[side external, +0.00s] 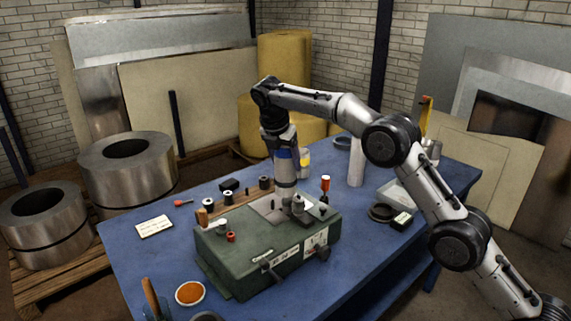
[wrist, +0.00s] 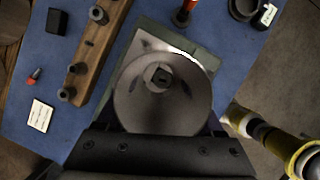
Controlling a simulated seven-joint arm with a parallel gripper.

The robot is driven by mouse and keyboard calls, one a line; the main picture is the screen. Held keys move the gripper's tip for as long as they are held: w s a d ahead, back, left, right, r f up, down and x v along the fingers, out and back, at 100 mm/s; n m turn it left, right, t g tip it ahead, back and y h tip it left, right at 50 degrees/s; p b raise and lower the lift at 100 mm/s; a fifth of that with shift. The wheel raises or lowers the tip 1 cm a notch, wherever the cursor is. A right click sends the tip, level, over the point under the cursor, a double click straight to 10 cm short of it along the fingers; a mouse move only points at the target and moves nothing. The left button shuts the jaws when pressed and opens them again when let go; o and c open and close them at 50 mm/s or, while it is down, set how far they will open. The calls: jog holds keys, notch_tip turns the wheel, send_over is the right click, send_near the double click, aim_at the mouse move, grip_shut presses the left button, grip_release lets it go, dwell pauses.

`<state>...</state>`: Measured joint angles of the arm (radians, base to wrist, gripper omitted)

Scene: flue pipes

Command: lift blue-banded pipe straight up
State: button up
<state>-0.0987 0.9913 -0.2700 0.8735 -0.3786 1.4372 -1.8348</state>
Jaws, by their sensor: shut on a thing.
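The blue-banded pipe (side external: 286,170) is a grey upright tube with a blue band near its top. It stands over the pale top plate of the green machine (side external: 230,262); I cannot tell whether its lower end touches the plate. My gripper (side external: 282,147) points down and is shut on the pipe near the band. In the wrist view the pipe (wrist: 150,112) is a round grey form between the jaws (wrist: 163,128), with a small square fitting visible in its middle. The band is hidden in that view.
A yellow-banded pipe (side external: 304,162) and a plain pale pipe (side external: 356,165) stand behind and to the right. A wooden strip with dark plugs (wrist: 100,60) lies beside the machine. An orange-topped tool (side external: 326,187) stands close to the right.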

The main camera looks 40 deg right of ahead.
aim_at(285, 149)
jog(key=shift+r, duration=1.35)
jog(key=shift+r, duration=0.2)
jog(key=shift+r, duration=0.45)
